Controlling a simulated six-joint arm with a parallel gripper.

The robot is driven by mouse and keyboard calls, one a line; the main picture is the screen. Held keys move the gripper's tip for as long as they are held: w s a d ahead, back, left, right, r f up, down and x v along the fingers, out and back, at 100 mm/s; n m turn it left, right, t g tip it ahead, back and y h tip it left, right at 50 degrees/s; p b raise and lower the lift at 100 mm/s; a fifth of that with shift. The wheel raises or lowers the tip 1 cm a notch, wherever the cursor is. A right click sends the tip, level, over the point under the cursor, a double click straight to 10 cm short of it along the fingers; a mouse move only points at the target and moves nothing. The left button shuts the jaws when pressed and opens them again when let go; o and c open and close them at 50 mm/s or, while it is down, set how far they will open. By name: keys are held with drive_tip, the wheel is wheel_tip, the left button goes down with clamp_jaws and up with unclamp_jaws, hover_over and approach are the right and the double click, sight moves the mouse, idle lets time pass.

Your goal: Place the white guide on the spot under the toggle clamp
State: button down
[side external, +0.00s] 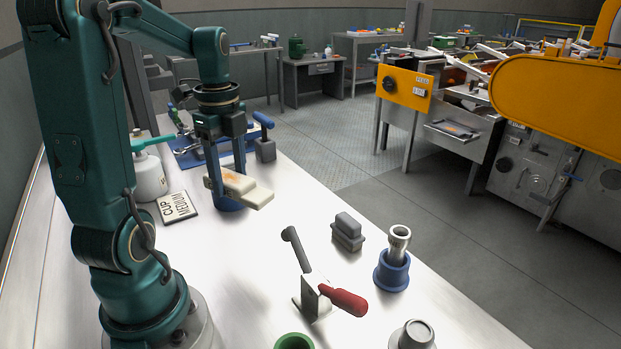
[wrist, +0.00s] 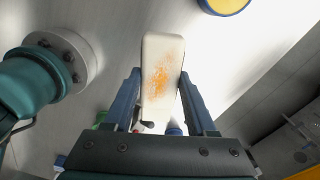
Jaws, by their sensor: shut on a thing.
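The white guide (side external: 240,187) is a cream block with an orange stain on its face. My gripper (side external: 226,178) is shut on it, one finger on each side, and holds it above the bench at the centre left. The guide also shows between the fingers in the wrist view (wrist: 162,80). The toggle clamp (side external: 309,294) with a red handle (side external: 343,300) and a dark arm stands at the front middle, well apart from the guide. The spot under the clamp cannot be made out clearly.
A grey block (side external: 348,232), a blue holder with a metal tube (side external: 392,270), a green ring (side external: 294,342) and a grey cup (side external: 412,337) surround the clamp. A sign (side external: 177,207) lies left. The bench between is clear.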

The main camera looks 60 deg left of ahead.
drive_tip(key=s+a+m, duration=0.1)
drive_tip(key=s+a+f+m, duration=0.1)
drive_tip(key=s+m, duration=0.1)
drive_tip(key=shift+a, duration=0.15)
drive_tip(key=s+m, duration=0.1)
drive_tip(key=m, duration=0.1)
hover_over(271, 246)
wheel_tip(271, 246, down, 8)
drive_tip(key=shift+r, duration=0.15)
drive_tip(key=shift+f, duration=1.9)
drive_tip(key=shift+c, duration=1)
unclamp_jaws()
drive_tip(key=shift+f, duration=0.1)
